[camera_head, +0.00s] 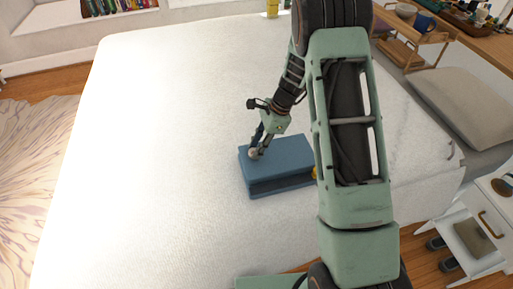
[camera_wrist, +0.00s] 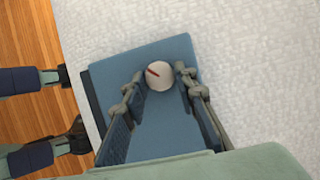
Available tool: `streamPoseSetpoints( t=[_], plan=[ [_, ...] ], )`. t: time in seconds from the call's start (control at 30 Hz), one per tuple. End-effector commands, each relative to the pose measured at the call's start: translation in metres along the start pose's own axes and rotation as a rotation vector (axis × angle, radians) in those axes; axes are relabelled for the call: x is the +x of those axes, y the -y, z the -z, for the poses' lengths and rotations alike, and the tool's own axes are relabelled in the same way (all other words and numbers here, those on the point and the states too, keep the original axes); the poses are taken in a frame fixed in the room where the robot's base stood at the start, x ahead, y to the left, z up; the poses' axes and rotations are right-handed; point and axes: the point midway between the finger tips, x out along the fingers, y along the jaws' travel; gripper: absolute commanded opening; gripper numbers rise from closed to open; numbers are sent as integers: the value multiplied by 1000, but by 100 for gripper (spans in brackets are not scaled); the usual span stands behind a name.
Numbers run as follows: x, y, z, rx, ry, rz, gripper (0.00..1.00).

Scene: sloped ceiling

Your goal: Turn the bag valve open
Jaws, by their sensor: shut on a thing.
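A blue box-shaped bag (camera_head: 283,160) lies on the white bed, below my arm. A round whitish valve knob with a red mark (camera_wrist: 160,75) sits on its top face, near one edge. My gripper (camera_head: 257,150) reaches down to the knob. In the wrist view my gripper (camera_wrist: 160,79) has one finger on each side of the knob and is shut on it. The red mark slants from upper left to lower right. In the head view the fingers partly hide the knob, and my arm hides the bag's right end.
The white bed (camera_head: 130,150) is clear around the bag on the left. A grey pillow (camera_head: 462,105) lies at the right. A wooden table with cups and small items (camera_head: 470,35) stands at the upper right. A white drawer unit (camera_head: 490,205) stands at the right edge.

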Motion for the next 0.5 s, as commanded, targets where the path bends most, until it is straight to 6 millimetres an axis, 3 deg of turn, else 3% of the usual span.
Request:
streamPoseSetpoints(
  t=[0.5],
  plan=[
    [2,6,0,-449,0,-185,2]
  ],
)
